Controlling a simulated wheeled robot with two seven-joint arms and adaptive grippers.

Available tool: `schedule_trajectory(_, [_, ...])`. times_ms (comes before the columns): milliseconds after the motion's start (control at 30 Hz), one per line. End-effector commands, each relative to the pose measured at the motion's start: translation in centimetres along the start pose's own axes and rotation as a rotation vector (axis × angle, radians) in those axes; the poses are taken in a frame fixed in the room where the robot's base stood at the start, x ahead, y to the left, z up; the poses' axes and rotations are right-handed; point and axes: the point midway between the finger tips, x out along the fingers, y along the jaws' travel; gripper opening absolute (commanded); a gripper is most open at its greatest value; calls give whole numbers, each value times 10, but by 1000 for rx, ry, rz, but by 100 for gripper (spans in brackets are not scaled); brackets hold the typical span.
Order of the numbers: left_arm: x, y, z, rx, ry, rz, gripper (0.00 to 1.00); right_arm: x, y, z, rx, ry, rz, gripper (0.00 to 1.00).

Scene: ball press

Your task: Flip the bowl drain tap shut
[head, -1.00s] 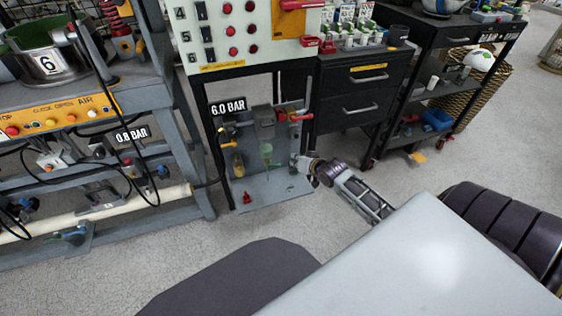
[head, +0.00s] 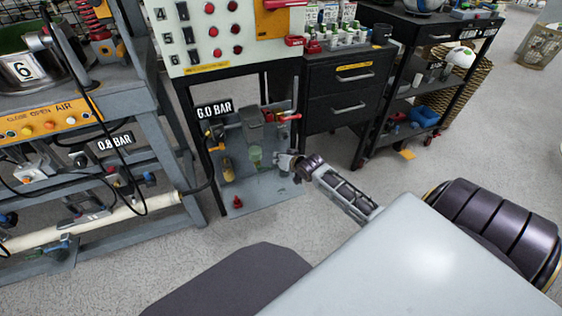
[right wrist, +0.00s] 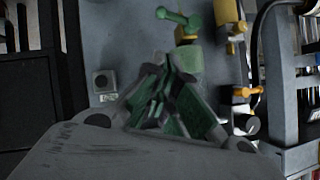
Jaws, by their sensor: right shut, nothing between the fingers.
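The pneumatic unit under the panel has a translucent green bowl (head: 255,156), small in the head view. In the right wrist view, a green lever with a rounded end (right wrist: 175,18) juts to the left above a green block (right wrist: 188,57). It looks like the drain tap; its exact setting is hard to tell. My right gripper (head: 279,160) is just right of the bowl. In the right wrist view its green-padded fingers (right wrist: 160,95) are shut and empty, below the green lever and apart from it in the picture. My left gripper is not in view.
A red-handled valve (head: 290,117) sits above and right of the bowl. A yellow-brown bowl (head: 228,170) hangs to its left. A small red cone-shaped part (head: 237,202) stands on the grey base plate (head: 265,196). A black drawer cabinet (head: 345,105) stands to the right.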

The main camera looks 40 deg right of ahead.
Motion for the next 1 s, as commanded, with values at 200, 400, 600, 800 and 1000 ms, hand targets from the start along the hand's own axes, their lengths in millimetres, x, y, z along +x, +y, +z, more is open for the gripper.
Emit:
schedule_trajectory(200, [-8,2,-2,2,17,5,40,19,0,0,0,1,-1,0])
schedule_trajectory(400, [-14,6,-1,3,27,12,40,36,0,1,0,0,-1,0])
schedule_trajectory(600, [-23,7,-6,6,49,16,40,51,1,12,1,-2,0,0])
schedule_trajectory(800, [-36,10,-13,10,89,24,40,62,0,23,1,-1,0,0])
schedule_trajectory(1000, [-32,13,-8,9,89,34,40,67,0,28,0,0,-1,0])
